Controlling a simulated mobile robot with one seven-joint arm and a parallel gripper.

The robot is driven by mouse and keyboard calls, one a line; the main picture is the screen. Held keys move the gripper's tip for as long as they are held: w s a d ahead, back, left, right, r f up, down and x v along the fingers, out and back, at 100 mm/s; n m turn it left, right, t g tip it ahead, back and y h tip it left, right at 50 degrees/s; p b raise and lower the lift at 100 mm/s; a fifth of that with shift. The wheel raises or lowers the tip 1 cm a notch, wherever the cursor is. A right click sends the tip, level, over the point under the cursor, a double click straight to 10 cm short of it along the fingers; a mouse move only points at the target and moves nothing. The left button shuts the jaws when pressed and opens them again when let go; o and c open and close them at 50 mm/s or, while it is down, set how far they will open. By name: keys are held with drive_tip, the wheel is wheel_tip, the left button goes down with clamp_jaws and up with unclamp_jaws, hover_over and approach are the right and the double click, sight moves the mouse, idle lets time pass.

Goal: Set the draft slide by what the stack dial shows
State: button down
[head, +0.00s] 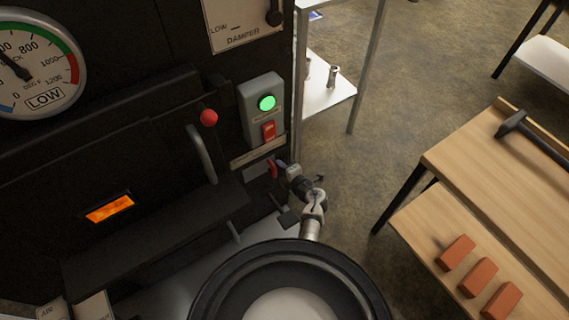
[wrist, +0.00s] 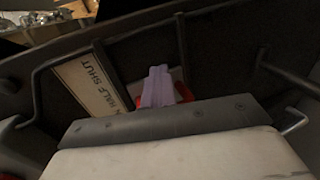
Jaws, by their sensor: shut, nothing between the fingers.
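The stack dial (head: 42,65) is cut off by the left edge of the head view. Its dark needle points up and left, the sign on its face reads LOW, and the needle's exact reading is hard to tell. The draft slide's red handle (head: 272,169) is low on the dark evaporator front; red also shows in the wrist view (wrist: 183,92) on both sides of my fingers. My gripper (head: 281,163) is shut and empty, its fingertips close to the handle; I cannot tell whether they touch. A label plate (wrist: 92,85) beside the handle reads HALF SHUT.
A grey box (head: 262,110) with a lit green lamp and red switch is above the handle. A damper plate (head: 240,22) is at the top. A wooden bench (head: 470,170) with bricks stands right, across open floor.

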drive_tip(key=shift+s+a+r+p, duration=0.1)
drive_tip(key=shift+s+a+p, duration=0.25)
drive_tip(key=shift+a, duration=0.35)
drive_tip(key=shift+s+a+r+p, duration=0.1)
drive_tip(key=shift+s+a+p, duration=0.1)
drive_tip(key=shift+s+a, duration=0.4)
drive_tip(key=d+f+p+v, duration=0.1)
drive_tip(key=p+v, duration=0.4)
drive_tip(key=v, duration=0.4)
drive_tip(key=shift+w+d, duration=0.2)
drive_tip(key=shift+w, duration=0.2)
